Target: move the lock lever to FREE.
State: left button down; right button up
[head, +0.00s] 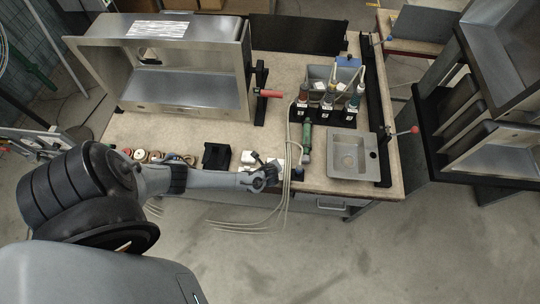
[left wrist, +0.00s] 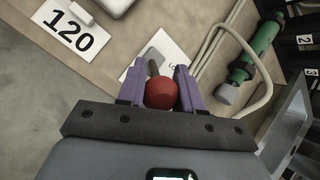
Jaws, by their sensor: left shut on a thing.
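My left gripper (head: 268,176) is over the front edge of the bench in the head view. In the left wrist view its two purple fingers (left wrist: 160,68) are shut on a round red knob (left wrist: 161,93), one on each side. I cannot read a FREE mark or tell the lever's setting. The knob is hidden by my gripper in the head view. My right gripper is in neither view.
A green-handled tool (head: 305,145) and pale cables (head: 288,130) lie right of my left gripper. A card marked 120 (left wrist: 75,30) is nearby. Numbered bottles (head: 327,100), a grey tray (head: 352,155) and a steel rack (head: 185,106) stand on the bench (head: 200,132).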

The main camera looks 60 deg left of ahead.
pick_arm(q)
jog(key=c, duration=0.8)
grip_release()
jog(key=shift+s+d+f, duration=0.1)
jog(key=shift+s+f, duration=0.15)
jog(key=shift+s, duration=0.1)
jog(key=shift+o, duration=0.2)
jog(key=shift+w+r, duration=0.15)
jog(key=shift+w, duration=0.05)
jog(key=shift+r, duration=0.1)
jog(key=p+v, duration=0.1)
jog(key=v, duration=0.9)
jog(key=shift+r, duration=0.25)
jog(key=shift+d, duration=0.1)
